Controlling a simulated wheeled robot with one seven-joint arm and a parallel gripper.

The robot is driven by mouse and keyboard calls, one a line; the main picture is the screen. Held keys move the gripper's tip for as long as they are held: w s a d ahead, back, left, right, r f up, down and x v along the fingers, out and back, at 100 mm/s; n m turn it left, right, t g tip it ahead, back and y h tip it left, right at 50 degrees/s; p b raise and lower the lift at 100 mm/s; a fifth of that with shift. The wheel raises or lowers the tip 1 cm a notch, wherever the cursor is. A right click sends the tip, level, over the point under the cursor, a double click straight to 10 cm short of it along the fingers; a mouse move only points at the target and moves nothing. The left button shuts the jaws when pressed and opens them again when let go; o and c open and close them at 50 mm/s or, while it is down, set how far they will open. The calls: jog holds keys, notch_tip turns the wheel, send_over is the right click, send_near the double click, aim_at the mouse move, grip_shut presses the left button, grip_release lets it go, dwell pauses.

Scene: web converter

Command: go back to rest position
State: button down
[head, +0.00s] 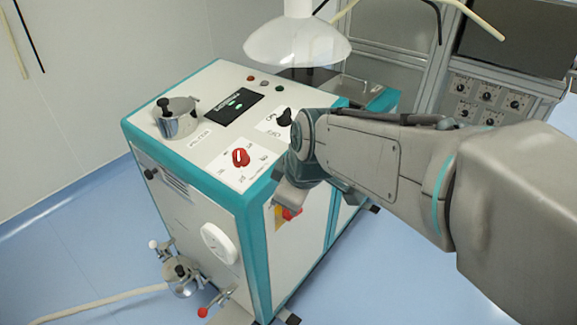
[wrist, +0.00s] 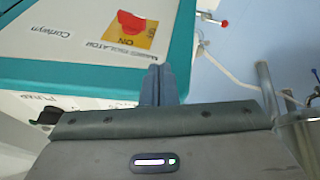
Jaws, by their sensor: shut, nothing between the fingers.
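My arm reaches in from the right in the head view, and its wrist end hangs in front of the near side of a white and teal machine (head: 200,207). My gripper (wrist: 160,68) is shut, its two fingers together and empty in the wrist view. The fingertips lie over the teal edge trim, just below the red mains isolator switch (wrist: 131,22) on its yellow plate. In the head view the switch (head: 291,213) shows partly behind my wrist. I cannot tell whether the fingertips touch the machine.
The machine top carries a metal pot (head: 177,117), a red knob (head: 240,157) and a black knob (head: 284,117). A white lamp shade (head: 297,42) hangs above. A hose (head: 95,301) runs across the blue floor. A control cabinet (head: 480,98) stands behind my arm.

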dwell(0.4)
jog(key=s+d+r+m+h+p, duration=0.1)
jog(key=s+d+r+m+p, duration=0.2)
jog(key=d+r+m+p, duration=0.3)
jog(key=shift+s+d+r+p, duration=0.15)
jog(key=shift+d+r+p, duration=0.4)
jog(key=shift+p, duration=0.55)
jog(key=c, duration=2.1)
grip_release()
jog(key=s+d+r+m+p, duration=0.1)
jog(key=d+m+p, duration=0.1)
jog(key=s+d+r+m+h+p, duration=0.1)
jog(key=s+d+r+m+p, duration=0.1)
jog(key=s+d+r+m+g+p, duration=0.1)
jog(key=s+d+m+p, duration=0.1)
jog(key=shift+s+d+r+m, duration=0.1)
jog(key=shift+d+r+m, duration=0.15)
jog(key=shift+d+m, duration=0.15)
jog(key=o, duration=1)
jog(key=shift+s+f, duration=0.1)
jog(key=shift+s, duration=0.05)
jog(key=c, duration=0.3)
jog(key=shift+a, duration=0.1)
